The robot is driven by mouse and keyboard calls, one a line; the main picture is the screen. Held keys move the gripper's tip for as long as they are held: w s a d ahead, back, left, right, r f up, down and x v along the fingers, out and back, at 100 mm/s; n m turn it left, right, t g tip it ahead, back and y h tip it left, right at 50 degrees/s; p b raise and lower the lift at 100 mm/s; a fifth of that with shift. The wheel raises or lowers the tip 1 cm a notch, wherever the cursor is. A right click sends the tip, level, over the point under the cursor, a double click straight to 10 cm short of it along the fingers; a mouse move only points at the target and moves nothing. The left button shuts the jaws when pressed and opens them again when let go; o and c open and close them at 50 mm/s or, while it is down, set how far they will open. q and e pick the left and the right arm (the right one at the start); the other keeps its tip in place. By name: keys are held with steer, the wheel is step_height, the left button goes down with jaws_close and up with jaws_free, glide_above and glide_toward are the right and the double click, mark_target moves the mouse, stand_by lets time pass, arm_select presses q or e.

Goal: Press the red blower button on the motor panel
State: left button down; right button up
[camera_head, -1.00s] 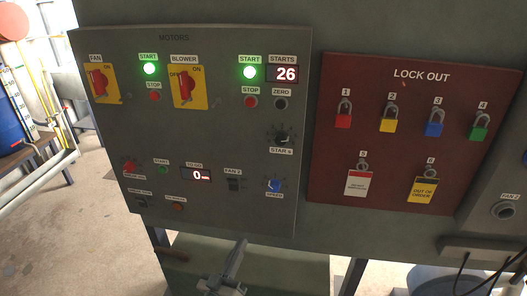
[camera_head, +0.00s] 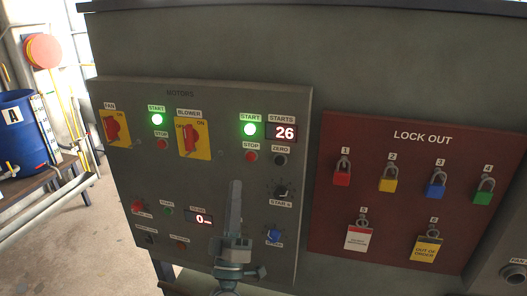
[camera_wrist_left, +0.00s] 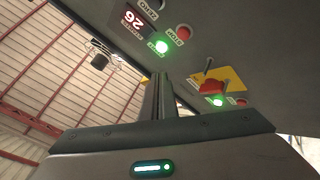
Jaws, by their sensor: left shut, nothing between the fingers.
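The grey motor panel (camera_head: 215,105) faces me in the head view. Its red stop button (camera_head: 251,156), in the blower group, sits under a lit green start button (camera_head: 250,129) and right of the blower's red-and-yellow switch (camera_head: 190,138). In the left wrist view the red button (camera_wrist_left: 183,31) shows upside down, near the lit green one (camera_wrist_left: 162,46). My left gripper (camera_head: 236,184) points up in front of the panel, its tips below the red button. It is shut and empty, fingers together in the wrist view (camera_wrist_left: 160,76). My right gripper is not in view.
A numeric display (camera_head: 282,132) reads 26 beside the green button. A zero button (camera_head: 280,160) and knobs (camera_head: 282,191) lie to the right. The fan switch (camera_head: 112,128) and its stop button (camera_head: 162,144) are left. A lock-out board (camera_head: 400,215) with padlocks stands right.

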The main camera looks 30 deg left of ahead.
mark_target(251, 157)
arm_select(q)
steer(key=shift+s+a+r+n, duration=0.1)
steer(key=shift+r+n, duration=0.3)
steer(key=shift+r, duration=0.15)
steer(key=shift+w+a+b, duration=0.35)
steer(key=shift+w, duration=1.1)
steer(key=shift+w+a+b, duration=0.3)
steer(key=shift+w+b, duration=0.05)
steer(key=shift+w, duration=1.05)
steer(key=shift+w+a+b, duration=0.35)
steer(key=shift+w, duration=1.1)
steer(key=shift+w+a, duration=0.2)
steer(key=shift+w, duration=0.6)
steer(key=shift+s, duration=0.1)
steer(key=shift+s+d+p, duration=0.2)
steer(key=shift+s+p, duration=0.25)
steer(key=shift+s, duration=0.3)
